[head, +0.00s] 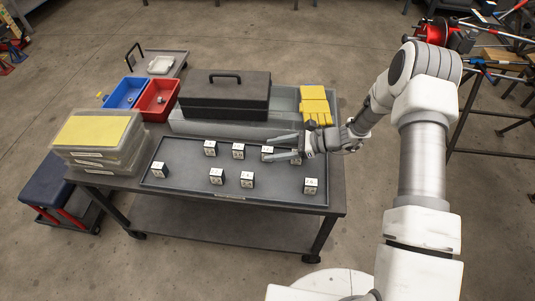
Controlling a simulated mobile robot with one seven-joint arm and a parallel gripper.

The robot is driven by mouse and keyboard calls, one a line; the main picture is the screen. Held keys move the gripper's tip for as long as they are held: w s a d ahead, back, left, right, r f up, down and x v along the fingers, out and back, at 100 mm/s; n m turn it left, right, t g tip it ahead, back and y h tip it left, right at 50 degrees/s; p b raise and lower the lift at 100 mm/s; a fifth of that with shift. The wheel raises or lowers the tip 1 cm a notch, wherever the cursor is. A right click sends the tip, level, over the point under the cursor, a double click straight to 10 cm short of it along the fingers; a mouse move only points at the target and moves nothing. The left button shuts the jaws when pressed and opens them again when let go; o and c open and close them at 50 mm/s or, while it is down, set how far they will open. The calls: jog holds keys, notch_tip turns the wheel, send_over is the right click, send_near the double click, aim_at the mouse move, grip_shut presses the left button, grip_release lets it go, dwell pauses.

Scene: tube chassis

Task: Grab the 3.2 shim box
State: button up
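Several small white-and-black shim boxes stand on a grey tray (185,192) on the workbench. Their printed labels are too small to read, so I cannot tell which is the 3.2 box. The back row has boxes at the left (210,148), the middle (238,151) and near my fingertips (266,150). Others stand at the far left (159,169), the front middle (216,176), beside that (247,180), and the front right (311,186). My gripper (270,148) reaches in from the right, fingers apart, over the back right boxes. Its fingers partly hide another box (296,161); contact is unclear.
Blue (124,93) and red (157,99) bins stand at the back left. Stacked clear cases (100,140) stand left. The tray's front middle right is bare.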

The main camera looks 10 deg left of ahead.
grip_shut()
